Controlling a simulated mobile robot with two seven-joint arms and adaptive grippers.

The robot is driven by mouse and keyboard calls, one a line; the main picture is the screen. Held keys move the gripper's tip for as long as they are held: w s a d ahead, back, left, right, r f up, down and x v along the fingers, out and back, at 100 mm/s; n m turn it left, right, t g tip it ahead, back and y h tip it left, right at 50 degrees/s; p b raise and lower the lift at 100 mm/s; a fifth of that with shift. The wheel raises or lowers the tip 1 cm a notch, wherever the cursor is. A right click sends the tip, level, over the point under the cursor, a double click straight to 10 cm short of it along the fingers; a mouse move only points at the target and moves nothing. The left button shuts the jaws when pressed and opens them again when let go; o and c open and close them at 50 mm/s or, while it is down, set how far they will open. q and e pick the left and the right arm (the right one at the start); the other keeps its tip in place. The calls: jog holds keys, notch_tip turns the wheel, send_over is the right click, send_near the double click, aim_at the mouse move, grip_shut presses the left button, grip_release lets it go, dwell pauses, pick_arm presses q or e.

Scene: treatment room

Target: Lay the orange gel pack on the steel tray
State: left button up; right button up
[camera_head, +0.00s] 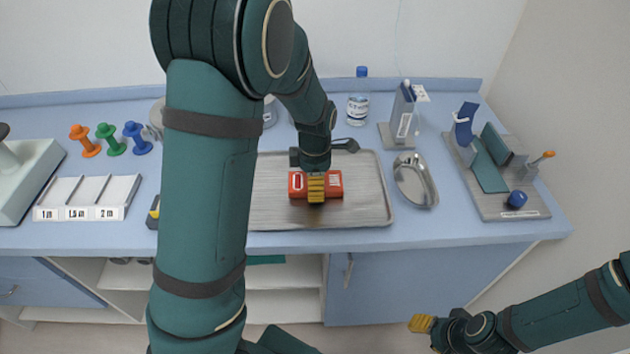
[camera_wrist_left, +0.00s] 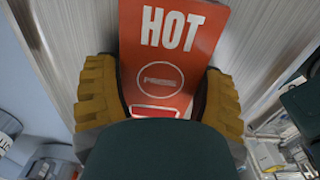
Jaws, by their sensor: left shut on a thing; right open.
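The orange gel pack (camera_head: 334,182) is over the steel tray (camera_head: 363,205) in the head view. In the left wrist view the orange gel pack (camera_wrist_left: 170,50) shows the word HOT and lies between the yellow fingers. My left gripper (camera_head: 316,190) is shut on the pack from above; its fingers also show in the left wrist view (camera_wrist_left: 160,100). I cannot tell whether the pack touches the tray's ridged surface. My right gripper (camera_head: 422,323) is open and empty, low at the right, away from the counter top. My left arm hides part of the tray's left side.
A steel kidney dish (camera_head: 415,180) lies right of the tray. A bottle (camera_head: 358,105) and a grey holder (camera_head: 400,130) stand behind. A grey board (camera_head: 515,205) with several items is at the right. Coloured pegs (camera_head: 109,140) and a white sorter (camera_head: 87,198) are at the left.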

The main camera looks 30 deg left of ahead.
pick_arm(q)
jog(key=o, duration=1.2)
jog(key=shift+f, duration=0.1)
jog(key=shift+r+p, duration=2.15)
jog(key=shift+r, duration=4)
